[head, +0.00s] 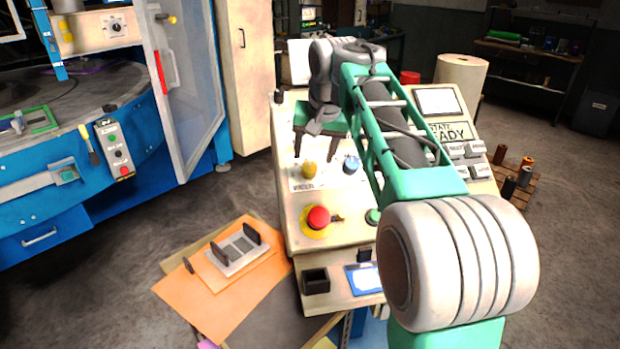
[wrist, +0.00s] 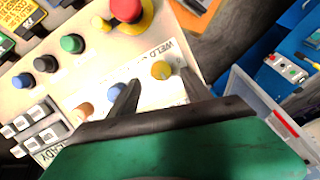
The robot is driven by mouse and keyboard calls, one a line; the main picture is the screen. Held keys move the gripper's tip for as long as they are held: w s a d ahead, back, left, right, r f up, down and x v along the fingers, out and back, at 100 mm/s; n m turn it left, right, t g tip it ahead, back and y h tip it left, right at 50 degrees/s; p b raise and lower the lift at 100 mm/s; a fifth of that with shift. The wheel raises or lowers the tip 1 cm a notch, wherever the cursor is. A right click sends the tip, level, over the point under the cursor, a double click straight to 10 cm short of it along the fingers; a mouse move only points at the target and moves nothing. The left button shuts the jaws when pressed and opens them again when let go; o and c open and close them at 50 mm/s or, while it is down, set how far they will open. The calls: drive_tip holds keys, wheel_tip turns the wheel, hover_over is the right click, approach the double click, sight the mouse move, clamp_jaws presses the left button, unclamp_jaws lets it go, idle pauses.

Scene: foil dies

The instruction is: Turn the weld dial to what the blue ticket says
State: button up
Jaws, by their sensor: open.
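The weld dial looks to be the yellow knob (head: 309,168) on a white plate of the sloped console; in the wrist view the yellow knob (wrist: 160,70) stands beside the lettering "WELD". Its pointer setting is too small to read. A blue knob (head: 352,164) is on its right, also in the wrist view (wrist: 115,91). My gripper (head: 326,148) is open and empty above the plate. In the wrist view my gripper (wrist: 161,78) has its dark fingers on either side of the yellow knob, apart from it. The blue ticket (head: 366,278) lies on the console's lower ledge; its writing is unreadable.
A red emergency button (head: 318,217) on a yellow base stands nearer the console's front. An orange knob (wrist: 84,111) is beyond the blue one. An open machine door (head: 180,85) is to the left.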

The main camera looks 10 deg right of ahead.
sight(310, 168)
drive_tip(key=x, duration=0.7)
drive_tip(key=shift+w+f, duration=0.25)
drive_tip(key=shift+w, duration=0.05)
drive_tip(key=shift+c, duration=0.6)
clamp_jaws()
